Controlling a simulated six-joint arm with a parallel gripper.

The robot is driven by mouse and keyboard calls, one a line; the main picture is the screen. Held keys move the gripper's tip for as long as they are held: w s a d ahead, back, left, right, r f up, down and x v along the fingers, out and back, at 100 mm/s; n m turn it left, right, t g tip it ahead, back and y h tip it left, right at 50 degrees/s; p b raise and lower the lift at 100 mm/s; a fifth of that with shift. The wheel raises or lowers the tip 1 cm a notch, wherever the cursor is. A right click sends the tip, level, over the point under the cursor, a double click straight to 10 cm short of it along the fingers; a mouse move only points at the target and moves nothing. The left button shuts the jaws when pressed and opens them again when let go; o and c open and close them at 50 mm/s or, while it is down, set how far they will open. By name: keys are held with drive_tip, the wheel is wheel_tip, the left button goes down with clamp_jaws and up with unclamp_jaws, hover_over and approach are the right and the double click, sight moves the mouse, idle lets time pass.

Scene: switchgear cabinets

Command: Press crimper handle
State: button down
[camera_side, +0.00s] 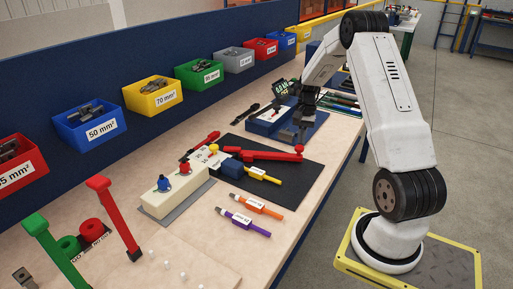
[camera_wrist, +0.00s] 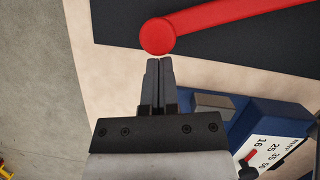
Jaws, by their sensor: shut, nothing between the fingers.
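The crimper lies on a black mat (camera_side: 291,178), with its red handle (camera_side: 268,154) stretched out to the right and ending in a round red knob (camera_side: 299,149). In the wrist view the red handle (camera_wrist: 235,20) crosses the top, and its round end (camera_wrist: 157,36) is just beyond my fingertips. My gripper (camera_side: 300,137) is shut and empty, pointing down close to the knob. In the wrist view my gripper (camera_wrist: 158,62) has its fingers together. I cannot tell whether the fingertips touch the knob.
A blue device (camera_side: 266,121) stands behind the mat; a blue block with a size scale (camera_wrist: 262,128) is right of my fingers in the wrist view. Yellow, orange (camera_side: 250,206) and purple (camera_side: 243,222) tools lie in front. Bins (camera_side: 155,94) line the back wall.

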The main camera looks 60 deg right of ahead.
drive_tip(key=s+a+m, duration=0.1)
drive_tip(key=a, duration=0.2)
drive_tip(key=s+a+m+t, duration=0.1)
drive_tip(key=a+m, duration=0.1)
drive_tip(key=a, duration=0.1)
drive_tip(key=s+a+m, duration=0.1)
drive_tip(key=a, duration=0.2)
drive_tip(key=shift+s+a+m, duration=0.2)
drive_tip(key=shift+a+m, duration=0.05)
drive_tip(key=shift+m, duration=0.05)
drive_tip(key=shift+s+a+m+t, duration=0.1)
drive_tip(key=shift+a+m+t, duration=0.3)
drive_tip(key=shift+a, duration=0.55)
drive_tip(key=shift+s+d, duration=0.1)
drive_tip(key=shift+d, duration=0.4)
drive_tip(key=d, duration=0.3)
drive_tip(key=shift+s+d+r, duration=0.2)
drive_tip(key=shift+d+r, duration=0.05)
drive_tip(key=v, duration=1)
drive_tip(key=shift+d, duration=0.25)
drive_tip(key=shift+w, duration=0.1)
